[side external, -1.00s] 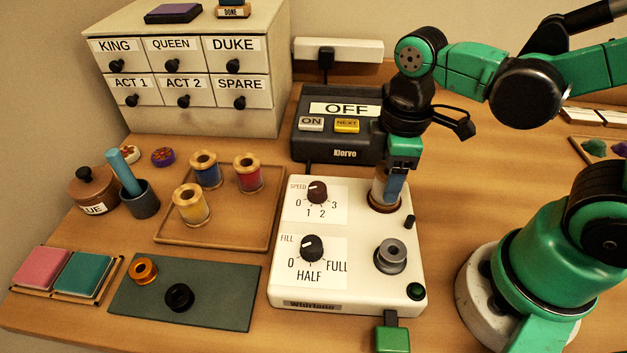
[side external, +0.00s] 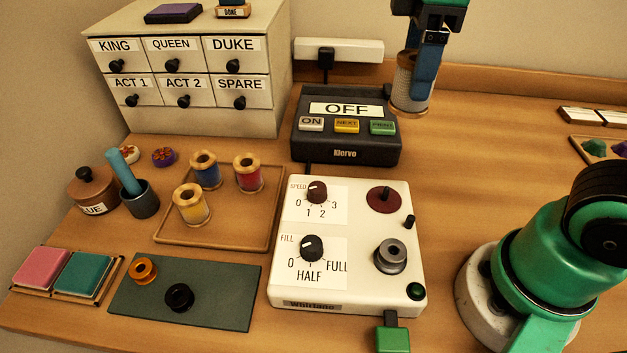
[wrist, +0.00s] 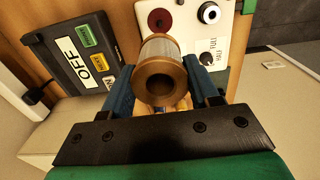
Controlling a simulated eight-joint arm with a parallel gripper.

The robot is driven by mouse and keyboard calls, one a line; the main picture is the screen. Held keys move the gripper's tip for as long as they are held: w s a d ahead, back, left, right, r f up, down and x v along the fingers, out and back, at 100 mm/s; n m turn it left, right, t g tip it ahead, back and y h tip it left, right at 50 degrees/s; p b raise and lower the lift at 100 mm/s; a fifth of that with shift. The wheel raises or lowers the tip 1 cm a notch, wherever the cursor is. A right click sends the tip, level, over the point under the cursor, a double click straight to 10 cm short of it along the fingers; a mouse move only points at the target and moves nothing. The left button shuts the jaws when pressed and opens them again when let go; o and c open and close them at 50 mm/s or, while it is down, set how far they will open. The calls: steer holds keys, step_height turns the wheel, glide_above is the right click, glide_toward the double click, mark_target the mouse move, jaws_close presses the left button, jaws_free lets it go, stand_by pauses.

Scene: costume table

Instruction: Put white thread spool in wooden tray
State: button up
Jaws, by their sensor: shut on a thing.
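The white thread spool (side external: 408,88) has pale thread and wooden ends. My gripper (side external: 424,75) is shut on it and holds it in the air, above and behind the winding machine. In the wrist view the spool (wrist: 162,75) sits between my two blue fingers, its hollow end facing the camera. The wooden tray (side external: 215,238) lies on the table left of the machine. It holds a blue spool (side external: 206,170), a red spool (side external: 249,174) and a yellow spool (side external: 191,206), with bare tray in front and to the right.
The white winding machine (side external: 345,275) has a bare dark red spindle disc (side external: 384,199) and a grey bobbin (side external: 391,256). A dark box labelled OFF (side external: 345,143) stands behind it. The drawer cabinet (side external: 190,115) stands at back left.

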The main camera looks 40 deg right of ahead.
steer(key=w+a, duration=1.3)
steer(key=a, duration=0.3)
steer(key=f, duration=1.6)
steer(key=shift+a+f, duration=0.1)
steer(key=shift+a, duration=0.3)
steer(key=shift+s+f, duration=0.1)
steer(key=shift+f, duration=1.9)
steer(key=shift+f, duration=0.1)
steer(key=o, duration=1.3)
steer(key=shift+c, duration=0.2)
